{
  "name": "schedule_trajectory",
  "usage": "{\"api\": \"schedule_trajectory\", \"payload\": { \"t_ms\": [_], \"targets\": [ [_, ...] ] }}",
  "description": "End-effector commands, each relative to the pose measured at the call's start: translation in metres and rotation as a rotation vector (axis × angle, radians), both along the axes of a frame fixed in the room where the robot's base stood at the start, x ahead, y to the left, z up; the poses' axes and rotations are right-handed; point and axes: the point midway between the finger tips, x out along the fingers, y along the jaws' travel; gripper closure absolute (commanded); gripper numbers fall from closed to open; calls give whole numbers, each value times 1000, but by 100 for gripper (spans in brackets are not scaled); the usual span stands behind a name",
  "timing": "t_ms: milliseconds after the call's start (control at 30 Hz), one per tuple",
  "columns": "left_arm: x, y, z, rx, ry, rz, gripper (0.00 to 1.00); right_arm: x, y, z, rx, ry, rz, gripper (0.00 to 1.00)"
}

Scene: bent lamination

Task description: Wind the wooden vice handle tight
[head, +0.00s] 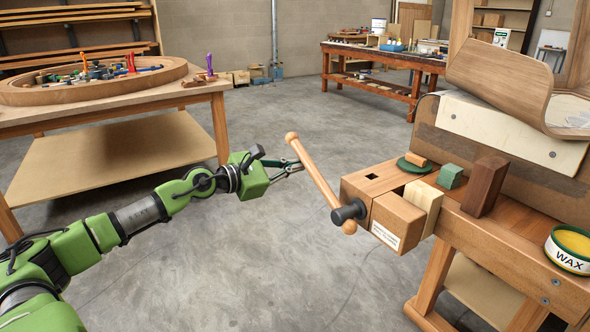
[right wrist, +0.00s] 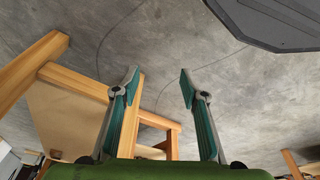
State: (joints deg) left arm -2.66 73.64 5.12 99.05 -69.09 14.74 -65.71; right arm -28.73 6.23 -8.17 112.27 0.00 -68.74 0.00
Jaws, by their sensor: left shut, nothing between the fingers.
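The wooden vice handle (head: 316,178) is a round bar with knobbed ends, tilted from upper left to lower right through a black hub (head: 352,211). The hub sits on the front of the wooden vice (head: 400,220) at the bench end. A pale wood block (head: 427,199) sits at the vice jaws. My left gripper (head: 297,166) is shut and empty, its fingertips just left of the handle's upper part; whether they touch it I cannot tell. My right gripper (right wrist: 159,84) is open and empty above the floor, out of the head view.
The bench (head: 470,222) holds a green block (head: 450,176), a dark wood block (head: 485,187) and a wax tin (head: 570,250). A bent wood piece (head: 505,85) stands behind. A table (head: 105,115) with an oval wooden form is at left. Floor between is clear.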

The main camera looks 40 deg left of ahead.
Motion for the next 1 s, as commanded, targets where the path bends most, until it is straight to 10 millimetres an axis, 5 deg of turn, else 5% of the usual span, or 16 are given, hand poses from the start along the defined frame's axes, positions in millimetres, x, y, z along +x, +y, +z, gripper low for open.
{"api": "schedule_trajectory", "payload": {
  "t_ms": [767,1000],
  "targets": [
    [0,-2,4,24,-14,-1,100,-2,0,-9,-1,9,1,60],
    [1,0,-9,23,-11,0,100,3,-1,32,2,-21,-3,60]
  ]
}}
